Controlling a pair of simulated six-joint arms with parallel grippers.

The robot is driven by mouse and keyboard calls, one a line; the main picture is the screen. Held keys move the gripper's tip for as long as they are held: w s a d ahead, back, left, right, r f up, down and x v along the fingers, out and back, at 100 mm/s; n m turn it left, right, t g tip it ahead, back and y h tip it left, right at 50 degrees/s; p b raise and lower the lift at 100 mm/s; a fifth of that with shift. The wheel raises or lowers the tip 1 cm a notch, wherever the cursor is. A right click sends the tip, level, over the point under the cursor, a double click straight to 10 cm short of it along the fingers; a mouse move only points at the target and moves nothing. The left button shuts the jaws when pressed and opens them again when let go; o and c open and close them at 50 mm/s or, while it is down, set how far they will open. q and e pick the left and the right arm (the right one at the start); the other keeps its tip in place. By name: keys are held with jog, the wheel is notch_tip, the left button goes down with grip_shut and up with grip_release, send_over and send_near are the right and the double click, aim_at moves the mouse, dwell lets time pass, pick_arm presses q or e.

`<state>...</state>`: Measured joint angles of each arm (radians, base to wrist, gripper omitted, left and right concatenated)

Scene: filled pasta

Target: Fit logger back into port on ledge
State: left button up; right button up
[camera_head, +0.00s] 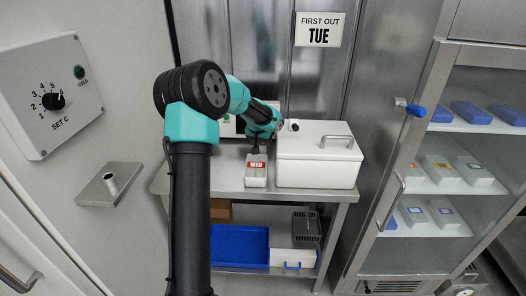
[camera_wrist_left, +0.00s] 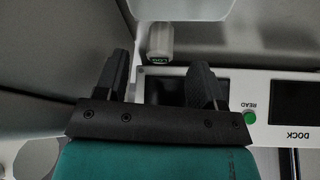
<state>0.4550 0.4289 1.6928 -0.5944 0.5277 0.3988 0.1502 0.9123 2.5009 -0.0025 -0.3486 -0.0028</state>
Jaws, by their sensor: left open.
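A small white and grey piece with a green-lettered label (camera_wrist_left: 160,45), likely the logger, shows in the left wrist view just beyond my fingertips, roughly between them sideways. My left gripper (camera_wrist_left: 160,65) is open, with nothing visibly held between its fingers. In the head view my left gripper (camera_head: 256,147) reaches over the back of the steel table, and the logger cannot be made out there. A white dock (camera_wrist_left: 258,132) with a green READ button lies under and right of the fingers. A steel ledge (camera_head: 97,194) with a short upright tube (camera_head: 112,183), possibly the port, juts from the left wall.
A white lidded box (camera_head: 318,172) and a WED-labelled container (camera_head: 256,181) stand on the steel table (camera_head: 228,183). A blue tray (camera_head: 240,246) is on the lower shelf. A dial panel (camera_head: 48,80) hangs on the left wall. A glass-doored cabinet (camera_head: 440,150) stands right.

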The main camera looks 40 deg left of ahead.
aim_at(262, 146)
pick_arm(q)
jog(key=shift+x, duration=2.35)
jog(key=shift+a, duration=0.15)
jog(key=shift+c, duration=0.3)
jog(key=c, duration=1)
jog(key=shift+r, duration=5.05)
